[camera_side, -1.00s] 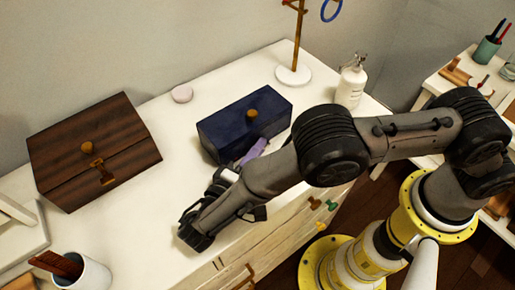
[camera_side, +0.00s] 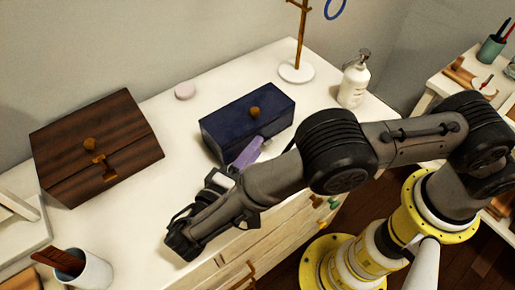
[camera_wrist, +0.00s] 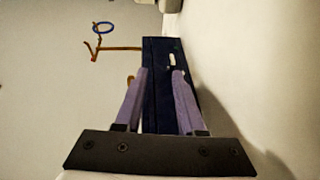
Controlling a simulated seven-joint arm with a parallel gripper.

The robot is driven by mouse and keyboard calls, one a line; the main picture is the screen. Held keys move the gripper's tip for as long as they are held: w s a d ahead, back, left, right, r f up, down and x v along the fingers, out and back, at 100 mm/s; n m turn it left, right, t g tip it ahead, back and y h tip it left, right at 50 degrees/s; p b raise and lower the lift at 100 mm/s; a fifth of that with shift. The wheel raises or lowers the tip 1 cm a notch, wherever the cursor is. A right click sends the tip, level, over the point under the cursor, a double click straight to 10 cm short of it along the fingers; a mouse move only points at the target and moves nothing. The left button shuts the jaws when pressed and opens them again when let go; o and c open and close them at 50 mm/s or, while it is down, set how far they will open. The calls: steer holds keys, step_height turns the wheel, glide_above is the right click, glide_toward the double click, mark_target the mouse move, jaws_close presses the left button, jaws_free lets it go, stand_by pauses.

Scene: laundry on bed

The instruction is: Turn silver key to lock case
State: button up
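A dark blue case (camera_side: 225,128) with an orange-brown knob on top sits closed on the white dresser. It also shows in the wrist view (camera_wrist: 157,100), ahead of and between my fingers. A small pale silver-white piece (camera_wrist: 172,60), perhaps the key, shows on the case near the right fingertip; I cannot tell whether they touch. My gripper (camera_wrist: 160,72) has two purple fingers spread apart with nothing visible held between them. In the side view the gripper (camera_side: 247,152) is at the case's front face, and the key is hidden or too small to see.
A brown wooden box (camera_side: 125,125) with a brass latch stands at the left. A cup (camera_side: 92,272) is at the front left. A pump bottle (camera_side: 354,80) and a stand (camera_side: 297,72) are behind the case. The dresser top (camera_side: 125,225) is clear between box and case.

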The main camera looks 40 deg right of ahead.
step_height(320, 180, up, 5)
steer(key=shift+r, duration=0.2)
steer(key=shift+w+d, duration=0.1)
steer(key=shift+d, duration=0.05)
